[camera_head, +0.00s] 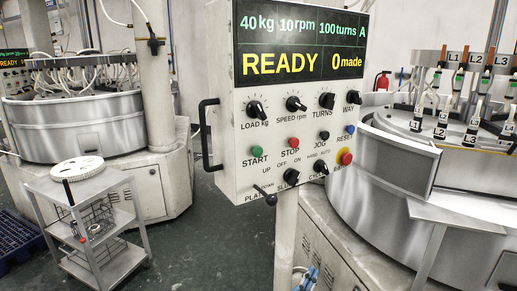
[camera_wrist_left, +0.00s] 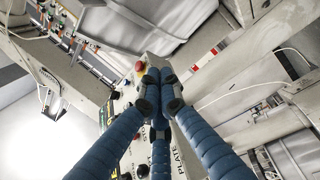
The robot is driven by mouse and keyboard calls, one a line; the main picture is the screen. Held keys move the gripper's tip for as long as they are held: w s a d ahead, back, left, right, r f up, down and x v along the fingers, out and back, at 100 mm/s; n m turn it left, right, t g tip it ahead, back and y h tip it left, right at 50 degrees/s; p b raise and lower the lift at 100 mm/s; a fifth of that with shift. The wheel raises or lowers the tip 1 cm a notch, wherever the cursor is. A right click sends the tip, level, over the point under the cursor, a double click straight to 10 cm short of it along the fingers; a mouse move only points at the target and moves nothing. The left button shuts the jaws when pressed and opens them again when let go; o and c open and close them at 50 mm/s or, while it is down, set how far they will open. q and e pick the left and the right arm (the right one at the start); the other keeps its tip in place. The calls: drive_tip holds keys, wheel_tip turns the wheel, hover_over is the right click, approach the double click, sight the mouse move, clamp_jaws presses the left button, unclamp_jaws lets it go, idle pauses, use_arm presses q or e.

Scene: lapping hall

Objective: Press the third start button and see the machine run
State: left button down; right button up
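The control panel (camera_head: 290,100) stands in the middle of the head view. Its display (camera_head: 300,48) reads 40 kg, 10 rpm, 100 turns, A, READY and 0 made. The green START button (camera_head: 257,152) is at the panel's left, beside the red STOP button (camera_head: 293,142). My left gripper (camera_head: 306,277) shows only as small blue parts low in the head view, below the panel and apart from the START button. In the left wrist view its blue fingers (camera_wrist_left: 160,88) come together at the tips, with nothing visible between them. My right gripper is in neither view.
A red emergency button (camera_head: 345,157) and a lever with a black knob (camera_head: 266,195) stick out of the panel. The lapping machine (camera_head: 430,210) stands right behind it. Another machine (camera_head: 75,125) and a trolley (camera_head: 100,187) are at left. Grey floor shows between.

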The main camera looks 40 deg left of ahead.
sight(256, 151)
use_arm(q)
drive_tip(key=s+a+r+n+y+p, duration=0.1)
drive_tip(key=a+r+n+y, duration=0.1)
drive_tip(key=r+n, duration=0.4)
drive_tip(key=s+a+r+n+y+p, duration=0.1)
drive_tip(key=r+n+y, duration=0.3)
drive_tip(key=r, duration=1.2)
drive_tip(key=s+a+r+n+y, duration=0.2)
drive_tip(key=a+r+n+y, duration=0.2)
drive_tip(key=r+n, duration=0.5)
wheel_tip(256, 151, up, 2)
drive_tip(key=shift+s+r+n+t+p, duration=0.15)
drive_tip(key=shift+s+n+t+p, duration=0.15)
drive_tip(key=shift+s+t+p, duration=0.1)
drive_tip(key=shift+a, duration=0.15)
drive_tip(key=w+a+b, duration=0.1)
drive_tip(key=w+a, duration=0.2)
drive_tip(key=a, duration=0.5)
drive_tip(key=shift+w, duration=0.1)
drive_tip(key=shift+a, duration=0.1)
drive_tip(key=shift+w+a, duration=0.15)
drive_tip(key=shift+a, duration=0.2)
